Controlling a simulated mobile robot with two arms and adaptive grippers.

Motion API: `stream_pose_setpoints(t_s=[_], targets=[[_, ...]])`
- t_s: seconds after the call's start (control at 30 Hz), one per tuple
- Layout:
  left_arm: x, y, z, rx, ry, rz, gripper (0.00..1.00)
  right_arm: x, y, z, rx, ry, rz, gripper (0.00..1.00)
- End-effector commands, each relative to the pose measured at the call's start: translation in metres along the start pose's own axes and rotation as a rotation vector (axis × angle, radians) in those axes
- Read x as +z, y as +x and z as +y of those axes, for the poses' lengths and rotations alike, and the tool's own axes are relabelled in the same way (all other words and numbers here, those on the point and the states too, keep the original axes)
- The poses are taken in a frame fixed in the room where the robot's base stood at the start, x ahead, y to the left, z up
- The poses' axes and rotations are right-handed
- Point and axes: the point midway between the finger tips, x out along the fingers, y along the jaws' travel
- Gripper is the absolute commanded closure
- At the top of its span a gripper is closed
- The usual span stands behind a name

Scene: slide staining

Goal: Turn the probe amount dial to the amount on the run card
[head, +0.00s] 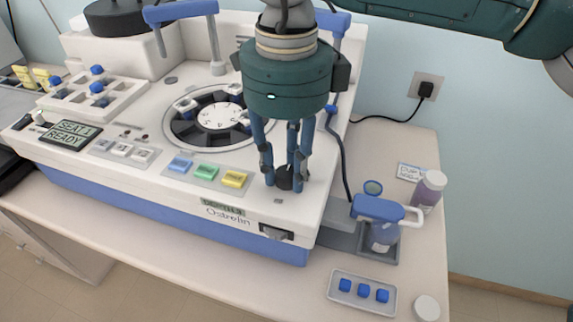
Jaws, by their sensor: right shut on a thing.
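My right gripper (284,178) points down over the front right of the white and blue staining machine (150,195). Its fingers are closed around a small black dial (284,184) on the machine's top. The fingers hide most of the dial, so its setting cannot be read. A small dark display (222,207) on the front edge carries tiny text that seems to start with "DEPTH". A small white card (411,172) lies on the table by the wall; its writing is too small to read. My left gripper is not in view.
Blue, green and yellow buttons (206,172) lie left of the gripper. Behind them is a round carousel (215,117). A screen (68,133) reads "SEAT 1 READY". At right stand a blue-topped jug (382,225), a bottle (430,188) and a tray with blue caps (335,293).

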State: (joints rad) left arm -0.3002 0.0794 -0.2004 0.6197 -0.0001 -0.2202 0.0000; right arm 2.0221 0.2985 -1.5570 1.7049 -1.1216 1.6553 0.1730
Motion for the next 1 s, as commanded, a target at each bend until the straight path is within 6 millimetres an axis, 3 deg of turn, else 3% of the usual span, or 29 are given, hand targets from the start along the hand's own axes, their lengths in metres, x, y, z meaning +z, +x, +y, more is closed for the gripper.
stream_pose_setpoints(t_s=[0.07, 0.1, 0.2, 0.57, 0.67, 1.0], targets=[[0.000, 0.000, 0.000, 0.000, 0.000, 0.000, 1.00, 0.001, -0.002, -0.001, -0.003, 0.001, -0.004, 0.99], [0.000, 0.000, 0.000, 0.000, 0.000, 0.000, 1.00, 0.001, -0.002, -0.001, -0.003, 0.001, -0.004, 0.67], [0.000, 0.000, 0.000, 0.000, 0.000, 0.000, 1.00, 0.001, -0.002, -0.001, -0.002, 0.000, -0.003, 0.53], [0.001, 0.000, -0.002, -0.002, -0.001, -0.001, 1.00, 0.001, -0.007, 0.000, -0.002, 0.000, -0.003, 0.53], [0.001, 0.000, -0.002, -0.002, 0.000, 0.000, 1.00, 0.001, -0.020, -0.001, -0.003, 0.001, -0.004, 0.53], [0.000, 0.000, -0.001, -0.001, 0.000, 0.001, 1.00, 0.001, -0.091, 0.000, -0.003, 0.001, -0.005, 0.53]])
